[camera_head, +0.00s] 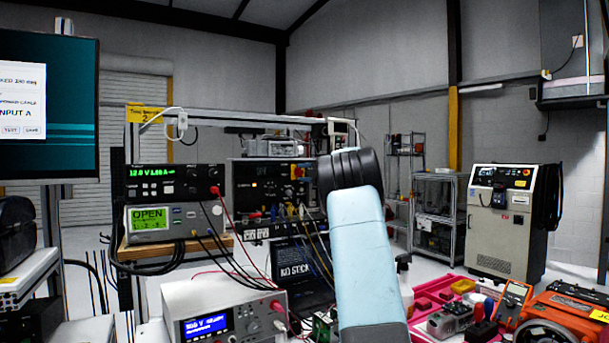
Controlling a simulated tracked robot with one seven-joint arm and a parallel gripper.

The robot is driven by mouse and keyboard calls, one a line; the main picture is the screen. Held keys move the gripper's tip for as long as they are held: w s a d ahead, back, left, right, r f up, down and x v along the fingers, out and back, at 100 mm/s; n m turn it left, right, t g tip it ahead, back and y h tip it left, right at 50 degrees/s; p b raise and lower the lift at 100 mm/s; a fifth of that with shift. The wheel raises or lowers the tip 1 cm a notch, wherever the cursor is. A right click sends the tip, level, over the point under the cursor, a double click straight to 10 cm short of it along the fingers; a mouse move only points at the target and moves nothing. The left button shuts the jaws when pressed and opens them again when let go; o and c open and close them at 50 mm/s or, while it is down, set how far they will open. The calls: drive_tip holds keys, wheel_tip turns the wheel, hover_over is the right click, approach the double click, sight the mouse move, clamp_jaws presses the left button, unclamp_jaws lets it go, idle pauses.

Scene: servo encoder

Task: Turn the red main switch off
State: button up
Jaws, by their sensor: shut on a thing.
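My arm's light-blue link and black joint rise through the middle of the view. My gripper's fingers do not show; what lies behind the arm is hidden. A small red and yellow control (298,172) sits at the right of a black panel (246,174) on the bench rack, just left of my arm's black joint. It may be the red main switch, but it is too small to tell its position. A grey cabinet (498,235) at the right also has a small red and yellow control (526,172) on its top panel.
Instruments with green displays (160,174) and cables stand left of my arm. A white unit with a blue display (205,325) is at front. Red trays (435,290) and tools lie at right. A monitor (50,105) stands far left.

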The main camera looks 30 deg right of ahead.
drive_tip(key=shift+w+a+f, duration=0.1)
drive_tip(key=shift+a+f, duration=0.05)
drive_tip(key=shift+f, duration=0.25)
drive_tip(key=o, duration=1)
drive_tip(key=shift+r, duration=0.1)
drive_tip(key=shift+o, duration=0.3)
drive_tip(key=shift+r, duration=0.15)
drive_tip(key=v, duration=1.3)
drive_tip(key=shift+s+d, duration=0.3)
drive_tip(key=shift+s, duration=0.05)
